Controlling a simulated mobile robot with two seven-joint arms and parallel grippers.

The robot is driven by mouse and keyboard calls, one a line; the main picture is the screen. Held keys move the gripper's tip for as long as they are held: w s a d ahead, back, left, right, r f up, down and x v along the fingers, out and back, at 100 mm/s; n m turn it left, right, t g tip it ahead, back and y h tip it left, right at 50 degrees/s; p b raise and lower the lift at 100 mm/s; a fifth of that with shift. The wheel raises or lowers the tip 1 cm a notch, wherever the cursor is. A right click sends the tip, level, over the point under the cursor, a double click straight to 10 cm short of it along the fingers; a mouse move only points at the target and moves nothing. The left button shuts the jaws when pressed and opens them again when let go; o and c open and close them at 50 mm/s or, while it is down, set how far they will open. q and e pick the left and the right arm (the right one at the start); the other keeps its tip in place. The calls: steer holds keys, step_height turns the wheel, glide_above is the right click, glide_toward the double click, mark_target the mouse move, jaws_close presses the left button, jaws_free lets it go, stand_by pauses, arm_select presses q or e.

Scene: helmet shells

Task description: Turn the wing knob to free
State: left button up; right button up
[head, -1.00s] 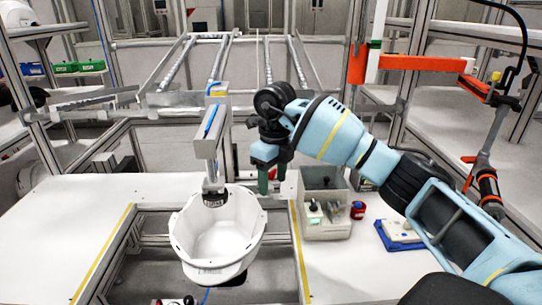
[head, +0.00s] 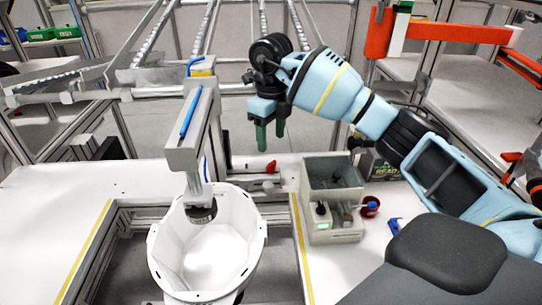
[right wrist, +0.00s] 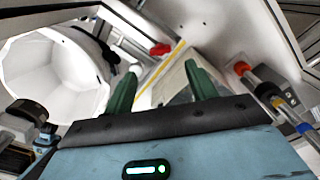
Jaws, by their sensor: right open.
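A small red part (head: 271,167), which looks like the wing knob, sits at the back edge of the bench, just right of the white helmet shell (head: 165,262). It also shows as a red shape in the right wrist view (right wrist: 160,49), beyond the fingertips. Its exact turn angle is too small to tell. My right gripper (head: 271,140) is open and empty, green fingers pointing down, and appears above the red part without touching it. In the right wrist view the fingers (right wrist: 160,80) stand apart with nothing between them. My left gripper is not in view.
A grey post with a black-ended rod (head: 200,205) reaches into the shell. The white bench at left (head: 60,215) is clear.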

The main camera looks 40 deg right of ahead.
mark_target(271, 163)
steer(key=shift+f, duration=0.35)
step_height(271, 163, down, 6)
steer(key=shift+r, duration=0.1)
steer(key=shift+f, duration=0.6)
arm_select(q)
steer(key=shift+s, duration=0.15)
arm_select(e)
steer(key=c, duration=1)
